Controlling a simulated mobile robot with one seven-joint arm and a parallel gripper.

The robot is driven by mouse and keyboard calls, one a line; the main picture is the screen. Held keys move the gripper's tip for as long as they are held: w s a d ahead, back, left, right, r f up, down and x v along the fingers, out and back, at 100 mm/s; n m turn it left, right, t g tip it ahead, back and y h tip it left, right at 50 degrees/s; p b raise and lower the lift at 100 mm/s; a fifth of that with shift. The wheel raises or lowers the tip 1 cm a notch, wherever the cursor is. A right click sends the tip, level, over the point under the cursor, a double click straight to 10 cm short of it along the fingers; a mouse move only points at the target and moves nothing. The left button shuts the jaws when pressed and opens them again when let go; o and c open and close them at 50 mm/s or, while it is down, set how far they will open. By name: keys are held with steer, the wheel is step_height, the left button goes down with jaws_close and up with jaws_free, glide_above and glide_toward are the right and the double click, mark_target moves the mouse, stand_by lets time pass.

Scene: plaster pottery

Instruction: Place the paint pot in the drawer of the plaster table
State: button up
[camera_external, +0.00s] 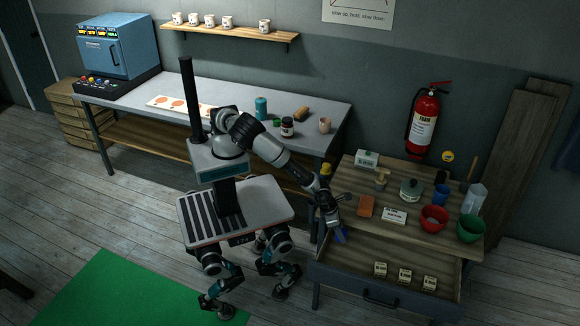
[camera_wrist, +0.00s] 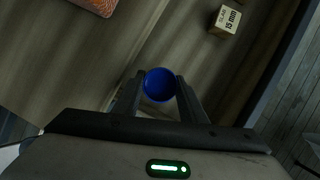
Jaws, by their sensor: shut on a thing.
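My gripper (camera_external: 337,222) is shut on a small round blue paint pot (camera_external: 341,236). In the wrist view the blue pot (camera_wrist: 159,85) sits between the two fingers of my gripper (camera_wrist: 160,88). The plaster table (camera_external: 350,196) is at the right, with its wide wooden drawer (camera_external: 345,272) pulled open at the front. The pot is over the left part of the drawer, near the table's front edge. I cannot tell whether it touches the drawer bottom.
Several small labelled blocks (camera_external: 404,276) stand in the drawer's right part; one block (camera_wrist: 226,20) shows in the wrist view. An orange block (camera_external: 366,206) and a white sign (camera_external: 394,216) lie on the tabletop near my gripper. The drawer's left part looks clear.

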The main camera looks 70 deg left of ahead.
steer(key=shift+f+b, duration=0.5)
steer(key=shift+f, duration=2.95)
steer(key=shift+f, duration=0.15)
steer(key=o, duration=1.1)
steer(key=p+v, duration=0.3)
steer(key=v, duration=0.9)
